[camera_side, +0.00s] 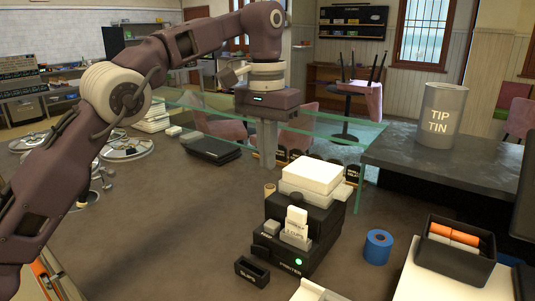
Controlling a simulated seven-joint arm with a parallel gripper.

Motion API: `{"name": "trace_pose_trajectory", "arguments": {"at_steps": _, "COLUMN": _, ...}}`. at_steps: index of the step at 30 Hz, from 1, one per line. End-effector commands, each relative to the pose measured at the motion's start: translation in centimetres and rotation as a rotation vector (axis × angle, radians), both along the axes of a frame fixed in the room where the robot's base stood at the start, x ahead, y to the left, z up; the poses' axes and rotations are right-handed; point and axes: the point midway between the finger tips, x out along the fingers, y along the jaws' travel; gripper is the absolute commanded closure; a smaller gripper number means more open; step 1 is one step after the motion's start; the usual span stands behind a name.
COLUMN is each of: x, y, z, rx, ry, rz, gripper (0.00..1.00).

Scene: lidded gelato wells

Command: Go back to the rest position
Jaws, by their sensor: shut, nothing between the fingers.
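My gripper (267,146) hangs over the dark counter (180,225) near the middle of the view, pointing down. Its fingers are shut with nothing between them. It is behind the black printer (283,250) and the stack of white boxes on it, and appears apart from them. The lidded wells (127,149) are at the left, with round metal lids, partly hidden behind my arm.
A glass screen (330,140) runs along the counter's far side. A grey "TIP TIN" (441,115) stands on a raised ledge at right. A blue tape roll (378,246), a black slips holder (252,271) and a box of orange rolls (455,248) are in front.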

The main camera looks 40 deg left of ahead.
Motion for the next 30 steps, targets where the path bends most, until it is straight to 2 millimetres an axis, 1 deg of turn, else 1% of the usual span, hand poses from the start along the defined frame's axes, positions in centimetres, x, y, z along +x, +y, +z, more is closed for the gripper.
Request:
{"name": "trace_pose_trajectory", "arguments": {"at_steps": 12, "x": 0.0, "y": 0.0, "z": 0.0, "rx": -0.001, "ry": -0.001, "rz": 0.0, "gripper": 1.0}}
{"name": "trace_pose_trajectory", "arguments": {"at_steps": 14, "x": -0.4, "y": 0.3, "z": 0.6, "rx": -0.006, "ry": -0.009, "rz": 0.005, "gripper": 1.0}}
{"name": "trace_pose_trajectory", "arguments": {"at_steps": 16, "x": -1.6, "y": 1.3, "z": 2.2, "rx": -0.023, "ry": -0.037, "rz": 0.021, "gripper": 1.0}}
{"name": "trace_pose_trajectory", "arguments": {"at_steps": 17, "x": -2.5, "y": 2.0, "z": 3.2, "rx": -0.034, "ry": -0.055, "rz": 0.03, "gripper": 1.0}}
{"name": "trace_pose_trajectory", "arguments": {"at_steps": 18, "x": -4.1, "y": 2.9, "z": 4.4, "rx": -0.048, "ry": -0.083, "rz": 0.039, "gripper": 1.0}}
{"name": "trace_pose_trajectory", "arguments": {"at_steps": 19, "x": -5.6, "y": 3.6, "z": 5.2, "rx": -0.058, "ry": -0.109, "rz": 0.045, "gripper": 1.0}}
{"name": "trace_pose_trajectory", "arguments": {"at_steps": 20, "x": -7.2, "y": 4.3, "z": 5.8, "rx": -0.065, "ry": -0.132, "rz": 0.05, "gripper": 1.0}}
{"name": "trace_pose_trajectory", "arguments": {"at_steps": 21, "x": -9.4, "y": 5.0, "z": 6.3, "rx": -0.074, "ry": -0.166, "rz": 0.053, "gripper": 1.0}}
{"name": "trace_pose_trajectory", "arguments": {"at_steps": 23, "x": -13.1, "y": 5.9, "z": 6.4, "rx": -0.078, "ry": -0.217, "rz": 0.053, "gripper": 1.0}}
{"name": "trace_pose_trajectory", "arguments": {"at_steps": 24, "x": -15.6, "y": 6.4, "z": 6.0, "rx": -0.078, "ry": -0.251, "rz": 0.05, "gripper": 1.0}}
{"name": "trace_pose_trajectory", "arguments": {"at_steps": 26, "x": -19.5, "y": 7.0, "z": 4.8, "rx": -0.071, "ry": -0.301, "rz": 0.044, "gripper": 1.0}}
{"name": "trace_pose_trajectory", "arguments": {"at_steps": 27, "x": -21.9, "y": 7.3, "z": 3.6, "rx": -0.062, "ry": -0.333, "rz": 0.037, "gripper": 1.0}}
{"name": "trace_pose_trajectory", "arguments": {"at_steps": 29, "x": -25.1, "y": 7.6, "z": 1.6, "rx": -0.046, "ry": -0.375, "rz": 0.027, "gripper": 1.0}}
{"name": "trace_pose_trajectory", "arguments": {"at_steps": 30, "x": -26.8, "y": 7.7, "z": 0.2, "rx": -0.035, "ry": -0.402, "rz": 0.021, "gripper": 1.0}}
